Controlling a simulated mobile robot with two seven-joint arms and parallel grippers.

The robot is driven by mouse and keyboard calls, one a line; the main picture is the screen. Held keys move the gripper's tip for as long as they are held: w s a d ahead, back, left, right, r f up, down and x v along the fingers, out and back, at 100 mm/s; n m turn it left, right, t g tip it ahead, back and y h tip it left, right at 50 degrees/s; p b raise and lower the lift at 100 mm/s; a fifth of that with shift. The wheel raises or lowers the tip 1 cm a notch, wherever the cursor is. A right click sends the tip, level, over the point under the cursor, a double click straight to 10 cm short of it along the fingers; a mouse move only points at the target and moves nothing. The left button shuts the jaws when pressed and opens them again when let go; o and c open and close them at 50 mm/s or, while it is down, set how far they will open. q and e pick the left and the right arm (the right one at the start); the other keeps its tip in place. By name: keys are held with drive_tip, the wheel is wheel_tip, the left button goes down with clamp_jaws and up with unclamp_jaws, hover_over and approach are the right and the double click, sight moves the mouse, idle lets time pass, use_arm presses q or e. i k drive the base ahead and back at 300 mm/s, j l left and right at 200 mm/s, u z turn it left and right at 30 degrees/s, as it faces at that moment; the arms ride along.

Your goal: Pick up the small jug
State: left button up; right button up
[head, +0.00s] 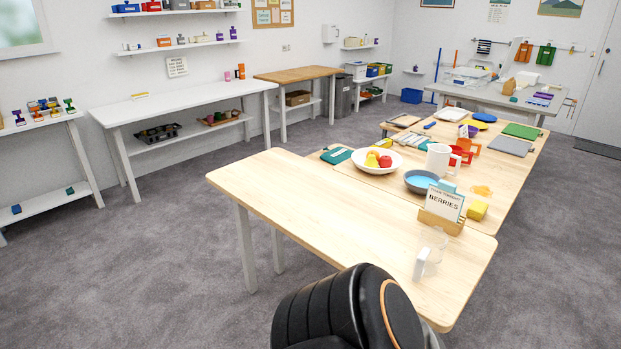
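A clear, see-through vessel (434,240) stands near the front right of the nearest wooden table (300,195). A white, handle-like part (421,264) shows at its front left; it may be the small jug, but I cannot tell for sure. A larger white jug or mug (439,160) stands farther back, beside a fruit bowl. Neither of my grippers is in view. A black, ribbed part of my own body shows at the bottom centre, in front of the table's near edge.
A card holder with a "BERRIES" card (441,208) stands just behind the clear vessel. The table's left part is bare.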

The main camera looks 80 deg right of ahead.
sight(426, 258)
drive_tip(key=z, duration=3.4)
